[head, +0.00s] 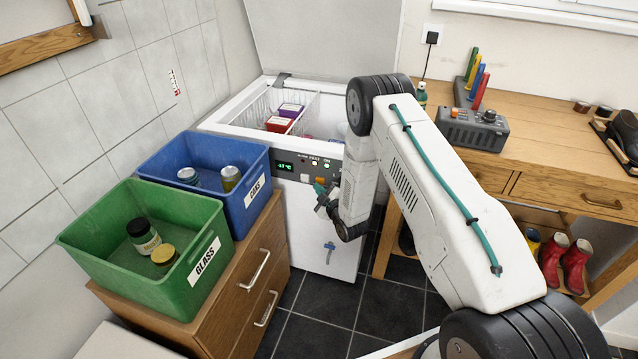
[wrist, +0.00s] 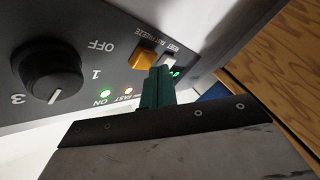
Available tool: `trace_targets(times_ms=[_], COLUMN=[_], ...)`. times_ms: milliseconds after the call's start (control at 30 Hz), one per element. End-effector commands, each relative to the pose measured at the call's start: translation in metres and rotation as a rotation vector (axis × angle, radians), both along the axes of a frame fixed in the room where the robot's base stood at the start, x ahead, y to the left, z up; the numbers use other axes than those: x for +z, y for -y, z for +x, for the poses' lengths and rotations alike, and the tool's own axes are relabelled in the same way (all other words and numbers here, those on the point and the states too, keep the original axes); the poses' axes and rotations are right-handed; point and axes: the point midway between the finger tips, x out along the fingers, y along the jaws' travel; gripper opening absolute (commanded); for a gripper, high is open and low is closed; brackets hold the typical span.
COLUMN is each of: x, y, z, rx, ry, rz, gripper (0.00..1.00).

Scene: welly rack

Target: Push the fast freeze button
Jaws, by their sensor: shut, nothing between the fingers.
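The freezer's control panel (wrist: 115,50) is close up and upside down in the wrist view. The orange button (wrist: 143,58) beside the "FREEZE" lettering appears to be the fast freeze button. A white button (wrist: 168,60) sits beside it, with lettering that seems to read "RESET". My gripper (wrist: 158,72) is shut and empty. Its green fingertips are at the panel, overlapping the edges of both buttons; I cannot tell whether they touch. In the head view my gripper (head: 319,189) is in front of the panel, partly hiding it.
A dark knob (wrist: 50,72) is beside the orange button. The ON light (wrist: 105,93) glows green; the FAST light (wrist: 129,91) looks pale pink. The chest freezer (head: 322,255) has its lid up. Blue (head: 165,155) and green (head: 95,240) bins stand left; a workbench (head: 560,150) stands right.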

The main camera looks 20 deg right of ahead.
Motion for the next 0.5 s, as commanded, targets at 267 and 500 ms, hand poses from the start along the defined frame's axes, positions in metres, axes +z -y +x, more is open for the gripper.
trace_targets(times_ms=[267, 500], x=[0.0002, 0.0002], y=[0.0049, 0.0048], z=[0.0061, 0.006], rx=[0.001, 0.0], ry=[0.001, 0.0], rz=[0.0, 0.0], gripper=[0.0, 0.0])
